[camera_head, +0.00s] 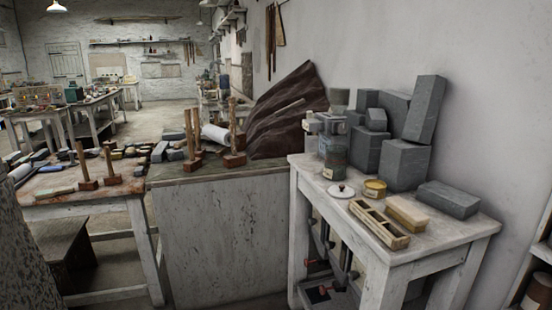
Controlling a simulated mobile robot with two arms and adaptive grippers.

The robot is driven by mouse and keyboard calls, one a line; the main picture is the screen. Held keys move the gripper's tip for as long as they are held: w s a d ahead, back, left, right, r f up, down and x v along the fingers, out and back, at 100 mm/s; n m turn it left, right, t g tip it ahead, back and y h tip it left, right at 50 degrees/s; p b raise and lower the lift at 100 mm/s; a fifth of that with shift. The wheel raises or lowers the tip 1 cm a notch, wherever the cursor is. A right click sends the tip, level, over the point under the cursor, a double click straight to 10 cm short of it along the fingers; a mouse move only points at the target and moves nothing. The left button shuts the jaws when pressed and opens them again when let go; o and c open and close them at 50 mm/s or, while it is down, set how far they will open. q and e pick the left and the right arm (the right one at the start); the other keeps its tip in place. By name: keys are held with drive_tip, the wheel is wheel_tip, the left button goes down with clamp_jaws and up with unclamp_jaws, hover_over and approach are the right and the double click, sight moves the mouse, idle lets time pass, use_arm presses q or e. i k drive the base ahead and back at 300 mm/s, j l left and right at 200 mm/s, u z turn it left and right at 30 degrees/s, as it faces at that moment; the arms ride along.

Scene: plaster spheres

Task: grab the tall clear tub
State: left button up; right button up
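A tall clear tub (334,153) with greenish-grey contents stands near the back left of the white table (450,236). It appears upright. Pale grey objects (313,124) crowd close to its upper left, and I cannot tell whether they touch it. Grey stone blocks stand behind it and to its right. A round white lid (340,191) lies in front of it. Neither of my grippers is in view.
A yellow tin (374,188), a wooden tray (379,223) and a tan block (407,212) occupy the table's front. Large grey blocks (404,165) fill its back right. A bench (217,176) with mallets adjoins on the left. Dark metal parts (325,245) show below the table.

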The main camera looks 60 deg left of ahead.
sight(336, 160)
drive_tip(key=u, duration=1.4)
drive_tip(key=i+l+u, duration=0.2)
drive_tip(key=i+u, duration=0.3)
drive_tip(key=k, duration=0.1)
